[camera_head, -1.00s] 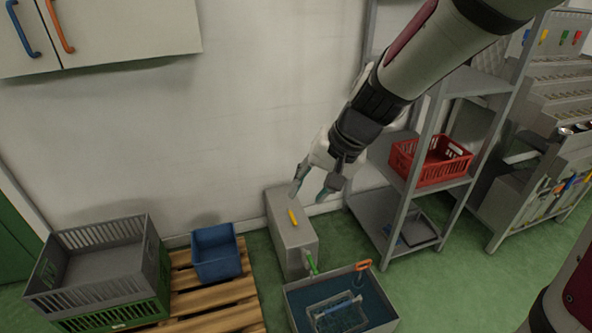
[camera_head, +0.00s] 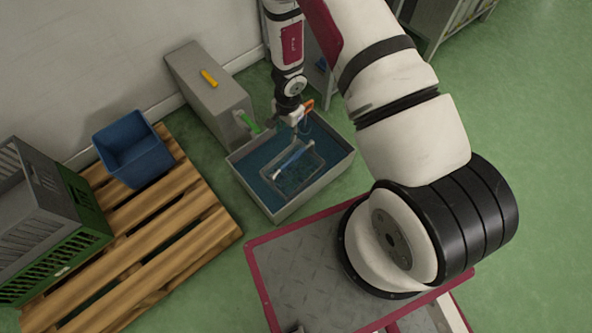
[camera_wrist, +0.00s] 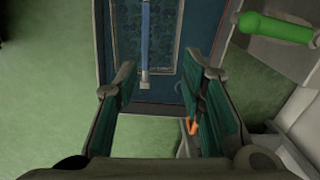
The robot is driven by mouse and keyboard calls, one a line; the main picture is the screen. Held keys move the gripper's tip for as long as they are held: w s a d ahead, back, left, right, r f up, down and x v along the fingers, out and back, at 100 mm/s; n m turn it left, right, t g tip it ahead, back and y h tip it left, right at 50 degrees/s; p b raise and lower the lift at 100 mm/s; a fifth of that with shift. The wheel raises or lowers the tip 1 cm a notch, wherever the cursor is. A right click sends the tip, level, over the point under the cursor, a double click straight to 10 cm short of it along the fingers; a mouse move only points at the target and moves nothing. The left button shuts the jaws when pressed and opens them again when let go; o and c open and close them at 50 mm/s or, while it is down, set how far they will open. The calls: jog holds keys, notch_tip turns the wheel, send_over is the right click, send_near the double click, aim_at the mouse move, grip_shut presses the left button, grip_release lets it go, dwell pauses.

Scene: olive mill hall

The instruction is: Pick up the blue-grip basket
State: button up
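The blue-grip basket (camera_head: 302,173) is a mesh basket with a blue bar grip (camera_head: 292,153) along its top. It sits in a tank (camera_head: 232,166) with a pale rim and dark blue inside. My gripper (camera_head: 293,122) points down over the tank's back part, beside the grip's far end. In the wrist view my gripper (camera_wrist: 160,80) has its two green-padded fingers wide apart with nothing between them. There the basket (camera_wrist: 128,50) and its upright blue grip (camera_wrist: 146,35) lie ahead of the fingertips, nearer the left finger. The basket's lower part is hard to see.
An orange handle (camera_head: 308,105) stands at the tank's back edge, close to my gripper. A green handle (camera_head: 250,123) juts from a grey box unit (camera_head: 190,75) with a yellow handle (camera_head: 209,78) on top. A blue bin (camera_head: 133,150) stands on a wooden pallet (camera_head: 185,240) at left.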

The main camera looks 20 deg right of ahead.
jog(key=b, duration=0.1)
send_over(293, 157)
notch_tip(293, 157, down, 5)
jog(key=shift+m, duration=0.3)
jog(key=f+b, duration=0.1)
jog(key=f, duration=0.1)
jog(key=f+b, duration=0.2)
jog(key=f, duration=0.1)
jog(key=f+b, duration=0.2)
jog(key=shift+s+f, duration=0.25)
jog(key=shift+f, duration=0.15)
jog(key=shift+w+a+f+b, duration=0.15)
jog(key=shift+f+b, duration=1.2)
jog(key=shift+f, duration=1.35)
grip_shut()
